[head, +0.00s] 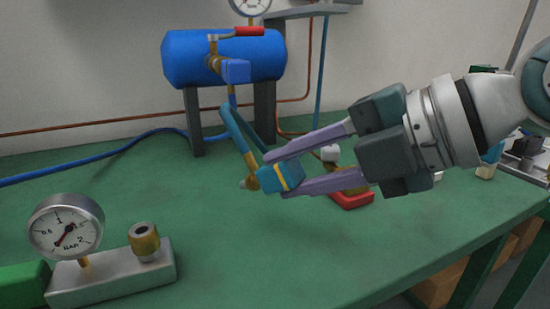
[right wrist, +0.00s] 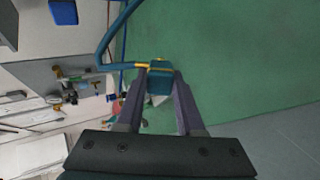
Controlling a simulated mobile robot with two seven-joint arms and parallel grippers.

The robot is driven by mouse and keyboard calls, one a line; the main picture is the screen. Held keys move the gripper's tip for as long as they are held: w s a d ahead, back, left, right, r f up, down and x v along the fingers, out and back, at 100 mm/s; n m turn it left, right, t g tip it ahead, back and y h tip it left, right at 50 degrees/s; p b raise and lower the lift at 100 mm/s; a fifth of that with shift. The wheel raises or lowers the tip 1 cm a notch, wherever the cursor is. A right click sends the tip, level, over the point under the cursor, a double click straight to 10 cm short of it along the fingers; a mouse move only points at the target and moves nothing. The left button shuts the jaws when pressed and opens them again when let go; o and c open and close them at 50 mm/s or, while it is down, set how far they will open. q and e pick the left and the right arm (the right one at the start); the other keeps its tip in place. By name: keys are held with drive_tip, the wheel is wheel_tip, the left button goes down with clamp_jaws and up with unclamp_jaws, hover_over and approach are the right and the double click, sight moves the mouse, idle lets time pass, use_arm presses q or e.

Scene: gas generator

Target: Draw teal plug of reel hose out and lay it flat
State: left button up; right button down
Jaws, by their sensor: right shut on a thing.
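The teal plug (head: 270,181), a block with a yellow band and a brass tip at its left, is held above the green bench. My right gripper (head: 283,176) reaches in from the right and is shut on the plug, with one purple finger on each side. The plug also shows between the fingers in the right wrist view (right wrist: 159,84). A teal hose (head: 237,130) runs from near the plug up toward the blue tank's valve; its exact joint is hard to tell. The right wrist view shows the hose curving away (right wrist: 112,35). My left gripper is out of view.
A blue tank (head: 190,58) on dark legs stands at the back. At front left, a pressure gauge (head: 66,228) and a brass fitting (head: 144,240) sit on a grey block (head: 100,282). A red-based item (head: 352,199) lies behind my fingers. The bench's middle front (head: 250,245) is clear.

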wheel_tip(320, 180, down, 6)
drive_tip(key=b, duration=0.3)
drive_tip(key=shift+f+b, duration=0.4)
drive_tip(key=shift+f, duration=0.6)
drive_tip(key=shift+c, duration=2.2)
unclamp_jaws()
drive_tip(key=shift+s+d+r, duration=0.15)
drive_tip(key=shift+d, duration=0.05)
drive_tip(key=p+v, duration=0.2)
drive_tip(key=v, duration=0.7)
drive_tip(key=shift+s+d+r, duration=0.1)
drive_tip(key=shift+s, duration=0.05)
